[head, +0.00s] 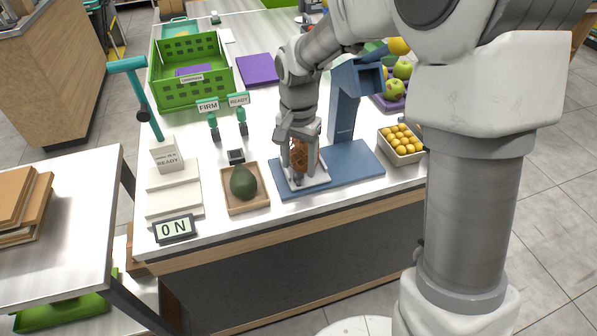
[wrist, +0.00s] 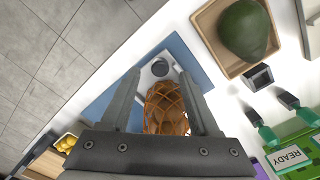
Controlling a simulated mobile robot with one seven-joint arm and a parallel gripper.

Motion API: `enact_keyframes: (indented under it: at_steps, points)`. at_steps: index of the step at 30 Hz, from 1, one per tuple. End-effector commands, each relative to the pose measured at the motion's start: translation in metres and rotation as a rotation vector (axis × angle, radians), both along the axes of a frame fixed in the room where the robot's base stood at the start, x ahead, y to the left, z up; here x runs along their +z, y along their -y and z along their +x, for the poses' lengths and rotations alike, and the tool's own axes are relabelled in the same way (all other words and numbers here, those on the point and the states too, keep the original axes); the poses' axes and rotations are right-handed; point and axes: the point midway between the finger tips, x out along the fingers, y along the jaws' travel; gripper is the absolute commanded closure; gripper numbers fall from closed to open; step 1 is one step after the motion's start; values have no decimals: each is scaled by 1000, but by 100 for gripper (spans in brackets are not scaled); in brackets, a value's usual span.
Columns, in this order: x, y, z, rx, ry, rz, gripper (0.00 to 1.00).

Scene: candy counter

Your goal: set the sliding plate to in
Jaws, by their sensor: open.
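The sliding plate (head: 317,184) is a pale metal plate lying on the blue base (head: 353,164) of a blue stand, at its left end. A dark round knob (wrist: 160,68) stands on the plate; in the head view it is mostly hidden by my fingers. A brown lattice-like object (wrist: 166,106) sits beside the knob, also seen between my fingers in the head view (head: 301,157). My gripper (head: 299,172) is open and points down over the plate. In the wrist view its fingertips (wrist: 159,74) lie on either side of the knob; whether they touch it is unclear.
The stand's blue upright (head: 343,108) rises close to my gripper's right. A wooden tray (head: 247,207) with a dark green avocado-like fruit (head: 243,182) is at left. A box of yellow balls (head: 402,142) is at right. Two teal-handled signs (head: 240,100) stand behind.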

Motion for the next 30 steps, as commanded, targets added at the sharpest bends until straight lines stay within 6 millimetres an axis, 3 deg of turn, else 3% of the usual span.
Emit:
enact_keyframes:
  at_steps: [6, 17, 27, 30]
  points:
    - [-25, 0, 0, 1, 0, -1, 38]
    - [-29, 0, 0, 1, 1, 0, 38]
    - [-28, 0, 0, 1, 1, 0, 99]
    - [-28, 0, 0, 1, 1, 0, 100]
